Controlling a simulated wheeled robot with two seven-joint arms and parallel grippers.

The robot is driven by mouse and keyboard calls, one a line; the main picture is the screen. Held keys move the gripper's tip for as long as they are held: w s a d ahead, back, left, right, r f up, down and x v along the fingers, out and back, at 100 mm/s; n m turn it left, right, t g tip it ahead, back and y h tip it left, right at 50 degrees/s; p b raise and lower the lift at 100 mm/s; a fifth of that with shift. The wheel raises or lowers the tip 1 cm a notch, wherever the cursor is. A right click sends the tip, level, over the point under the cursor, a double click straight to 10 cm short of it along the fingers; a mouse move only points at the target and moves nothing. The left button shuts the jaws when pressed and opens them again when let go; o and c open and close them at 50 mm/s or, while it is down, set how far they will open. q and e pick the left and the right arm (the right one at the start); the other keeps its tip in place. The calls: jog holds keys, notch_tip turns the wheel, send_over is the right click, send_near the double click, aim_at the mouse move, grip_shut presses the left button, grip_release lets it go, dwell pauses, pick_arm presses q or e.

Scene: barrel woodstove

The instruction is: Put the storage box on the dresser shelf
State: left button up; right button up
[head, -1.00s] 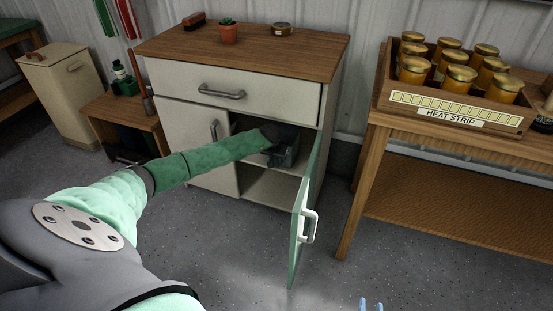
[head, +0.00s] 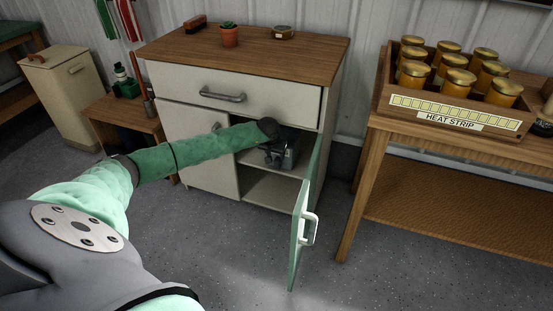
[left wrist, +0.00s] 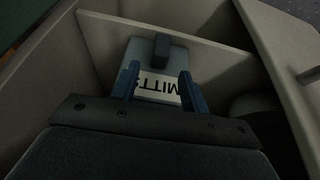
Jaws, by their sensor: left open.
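The grey storage box (head: 291,153) sits on the upper shelf inside the dresser (head: 225,113), behind the open right door. In the left wrist view the box (left wrist: 160,86) shows a white label reading "MITTS", upside down, and a dark handle. My left gripper (head: 273,155) is inside the same compartment in front of the box. In the left wrist view its blue fingers (left wrist: 159,74) are apart, with the label between them; whether they touch the box I cannot tell. My arm partly hides the box in the head view. My right gripper is out of view.
The green-edged door (head: 305,215) stands open toward me, right of my arm. The dresser top holds a potted cactus (head: 229,36), a brush and a tin. A wooden bench with a jar tray (head: 455,110) stands to the right. The floor in front is clear.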

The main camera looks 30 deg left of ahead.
pick_arm(q)
jog(key=v, duration=0.6)
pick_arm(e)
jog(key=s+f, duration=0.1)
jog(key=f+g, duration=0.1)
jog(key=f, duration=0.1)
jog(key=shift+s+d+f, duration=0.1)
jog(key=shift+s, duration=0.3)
pick_arm(q)
jog(key=shift+f, duration=0.1)
